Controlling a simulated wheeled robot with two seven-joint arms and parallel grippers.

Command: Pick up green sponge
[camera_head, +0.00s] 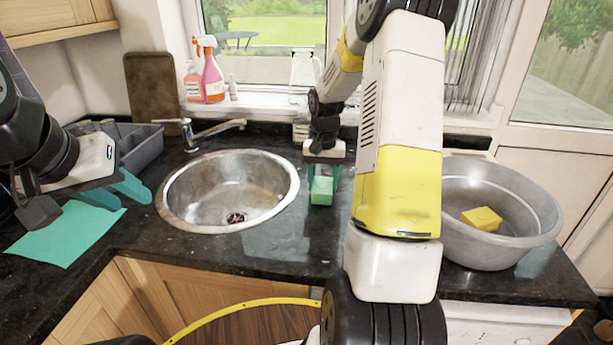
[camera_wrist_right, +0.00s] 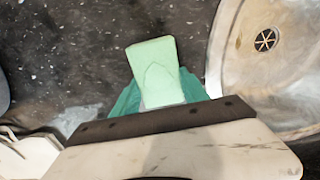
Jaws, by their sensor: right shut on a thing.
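The green sponge (camera_head: 321,190) is a small pale green block at the counter right of the sink in the head view. My right gripper (camera_head: 322,174) comes down over it from above and is shut on it. In the right wrist view the sponge (camera_wrist_right: 154,70) sticks out between the teal fingers (camera_wrist_right: 165,95). I cannot tell whether it still touches the counter. My left gripper (camera_head: 100,195) is at the far left, over a green cloth (camera_head: 65,235), with its fingers spread apart and nothing between them.
The round steel sink (camera_head: 228,190) is left of the sponge. A grey basin (camera_head: 540,215) with a yellow sponge (camera_head: 481,218) stands at the right. A tap (camera_head: 205,132), spray bottles (camera_head: 211,78), a grey rack (camera_head: 140,148) and a brown board (camera_head: 152,85) are at the back left.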

